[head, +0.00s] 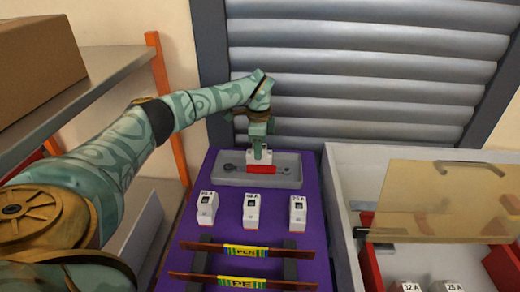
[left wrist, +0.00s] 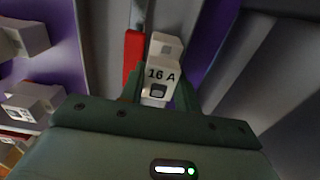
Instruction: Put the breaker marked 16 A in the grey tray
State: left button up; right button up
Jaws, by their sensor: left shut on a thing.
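My left gripper (head: 260,144) is shut on a white breaker (head: 265,158). In the left wrist view this breaker (left wrist: 160,76) shows the mark 16 A and a dark switch, between the green fingers. The gripper holds it upright over the middle of the grey tray (head: 284,182), at the back of the purple mat. Its lower end is behind the red-handled tool (head: 261,169) lying in the tray; I cannot tell whether it touches the tray floor. My right gripper is not in view.
Three white breakers (head: 252,210) stand in a row on the purple mat (head: 229,232). Two dark red bars with labels (head: 247,251) lie in front. On the right is a white-walled box (head: 342,215) with a clear lid (head: 445,200). A shuttered wall (head: 370,80) stands behind.

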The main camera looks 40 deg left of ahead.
pick_arm(q)
jog(key=o, duration=1.2)
jog(key=shift+c, duration=0.2)
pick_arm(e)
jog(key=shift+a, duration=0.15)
pick_arm(q)
notch_tip(320, 180, up, 12)
jog(key=p, duration=0.4)
jog(key=shift+r+p, duration=0.15)
jog(key=shift+p, duration=0.15)
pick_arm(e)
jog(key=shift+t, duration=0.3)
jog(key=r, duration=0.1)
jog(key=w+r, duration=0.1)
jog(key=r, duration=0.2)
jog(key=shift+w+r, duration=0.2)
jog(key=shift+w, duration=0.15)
